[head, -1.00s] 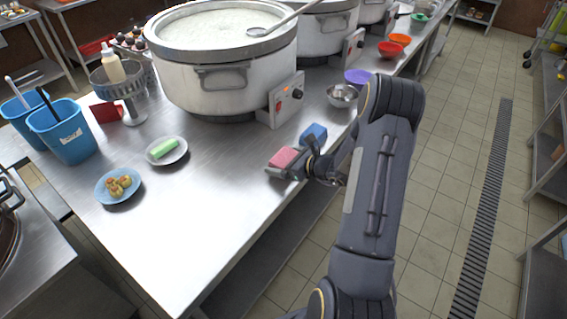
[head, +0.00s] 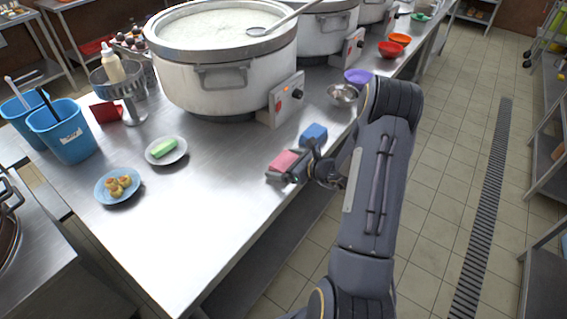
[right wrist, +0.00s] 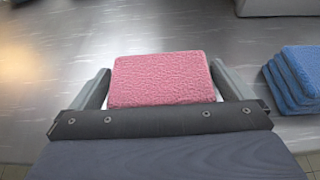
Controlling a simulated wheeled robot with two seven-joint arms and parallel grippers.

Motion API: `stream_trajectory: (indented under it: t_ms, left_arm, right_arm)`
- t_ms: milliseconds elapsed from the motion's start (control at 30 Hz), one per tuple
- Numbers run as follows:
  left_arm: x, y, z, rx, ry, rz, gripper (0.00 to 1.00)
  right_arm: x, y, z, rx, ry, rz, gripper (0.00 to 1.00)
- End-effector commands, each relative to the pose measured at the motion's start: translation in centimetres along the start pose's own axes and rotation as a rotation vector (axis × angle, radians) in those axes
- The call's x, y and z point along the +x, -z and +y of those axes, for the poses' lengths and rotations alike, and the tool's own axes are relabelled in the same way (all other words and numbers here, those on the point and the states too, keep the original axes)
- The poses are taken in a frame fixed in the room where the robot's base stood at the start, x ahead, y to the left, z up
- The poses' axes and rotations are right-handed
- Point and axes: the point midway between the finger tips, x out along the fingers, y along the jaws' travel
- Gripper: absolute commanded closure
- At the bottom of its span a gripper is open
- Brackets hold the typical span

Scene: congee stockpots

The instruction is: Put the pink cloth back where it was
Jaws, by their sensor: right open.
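The pink cloth (head: 284,161) is a small folded block lying on the steel table near its right edge. It also shows in the right wrist view (right wrist: 160,79), between the two fingers. My right gripper (head: 281,170) is open, with one finger on each side of the cloth. In the right wrist view a gap shows between the cloth and the right finger (right wrist: 228,80); the left finger looks very close to the cloth. My left gripper is not in view.
A stack of blue cloths (head: 314,133) stands just beyond the pink one, with a metal bowl (head: 342,94) behind. A large congee pot (head: 222,75) with a control box stands further back. A plate with a green block (head: 166,150) is to the left.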

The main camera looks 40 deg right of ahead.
Motion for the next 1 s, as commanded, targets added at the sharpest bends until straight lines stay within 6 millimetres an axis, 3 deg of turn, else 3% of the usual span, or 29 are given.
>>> stream_trajectory:
  t_ms: [400,633,700,767,833,900,1000]
  left_arm:
    - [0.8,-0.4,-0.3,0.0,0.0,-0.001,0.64]
    - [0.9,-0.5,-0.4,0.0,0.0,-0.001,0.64]
    - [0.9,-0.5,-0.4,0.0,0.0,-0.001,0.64]
    - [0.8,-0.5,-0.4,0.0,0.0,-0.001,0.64]
    - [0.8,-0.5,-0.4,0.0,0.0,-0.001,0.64]
    - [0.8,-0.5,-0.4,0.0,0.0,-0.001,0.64]
    - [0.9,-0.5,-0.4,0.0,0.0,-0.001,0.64]
  right_arm:
    - [-8.7,0.2,-0.1,0.0,0.006,0.001,0.0]
    - [-11.2,0.0,0.0,-0.005,0.0,0.0,0.0]
    - [-11.3,-0.9,0.9,-0.04,-0.029,-0.004,0.0]
    - [-11.2,-2.7,2.7,-0.115,-0.085,-0.01,0.0]
    - [-11.2,-5.7,6.3,-0.269,-0.192,-0.021,0.0]
    - [-11.9,-8.8,11.3,-0.498,-0.334,-0.036,0.0]
    - [-14.4,-11.5,19.0,-0.9,-0.54,-0.059,0.0]
